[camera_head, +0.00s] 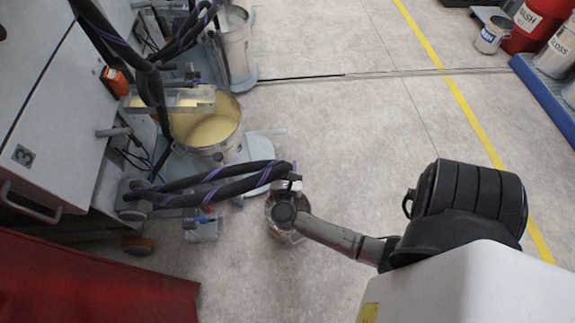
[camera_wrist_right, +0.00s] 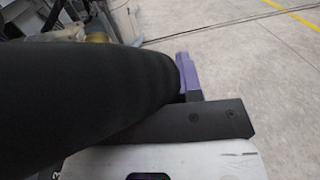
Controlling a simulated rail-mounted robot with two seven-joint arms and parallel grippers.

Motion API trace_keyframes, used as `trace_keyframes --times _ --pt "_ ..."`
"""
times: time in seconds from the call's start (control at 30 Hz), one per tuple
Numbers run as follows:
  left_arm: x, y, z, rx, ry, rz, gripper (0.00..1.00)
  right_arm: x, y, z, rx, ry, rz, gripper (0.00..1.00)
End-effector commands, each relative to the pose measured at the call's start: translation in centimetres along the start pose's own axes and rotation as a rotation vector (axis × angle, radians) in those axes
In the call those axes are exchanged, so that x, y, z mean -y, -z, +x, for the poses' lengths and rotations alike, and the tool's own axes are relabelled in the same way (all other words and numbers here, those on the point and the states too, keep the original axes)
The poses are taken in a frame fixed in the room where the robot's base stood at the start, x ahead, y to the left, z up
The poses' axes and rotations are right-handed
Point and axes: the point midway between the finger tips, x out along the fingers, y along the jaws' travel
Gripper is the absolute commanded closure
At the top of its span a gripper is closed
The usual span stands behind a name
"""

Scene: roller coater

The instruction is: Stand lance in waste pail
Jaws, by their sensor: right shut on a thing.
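My right arm comes in from the lower right of the head view, and its gripper (camera_head: 288,188) is shut on the lance, at the end of a black hose (camera_head: 225,185) with purple stripes. The lance itself is mostly hidden below the gripper and wrist. A metal pail (camera_head: 287,237) stands on the floor directly beneath, partly covered by my wrist; I cannot tell whether the lance tip is inside it. In the right wrist view the thick black hose (camera_wrist_right: 85,85) fills the left, beside a dark gripper part (camera_wrist_right: 200,120) and a purple piece (camera_wrist_right: 187,72). My left gripper is out of view.
A pail of yellow liquid (camera_head: 213,130) and another metal pail (camera_head: 234,45) stand beside the grey machine (camera_head: 45,95). A red cabinet (camera_head: 90,280) is at lower left. Drums and a small labelled pail (camera_head: 491,36) stand upper right. The middle floor is clear.

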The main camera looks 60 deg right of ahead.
Motion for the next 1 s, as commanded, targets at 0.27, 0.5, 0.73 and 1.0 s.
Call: trace_keyframes --times 0.27,0.5,0.73,1.0 --pt "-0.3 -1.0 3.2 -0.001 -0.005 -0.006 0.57 0.0 3.6 0.0 0.001 0.0 0.0 1.0" --pt "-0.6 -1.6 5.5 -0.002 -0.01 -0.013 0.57 0.0 6.3 0.0 0.001 0.001 0.001 1.0" --pt "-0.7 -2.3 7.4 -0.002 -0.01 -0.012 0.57 0.0 8.5 0.0 0.001 0.001 0.001 1.0" --pt "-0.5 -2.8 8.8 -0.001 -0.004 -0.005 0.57 0.0 10.2 0.0 0.002 0.0 0.001 1.0"
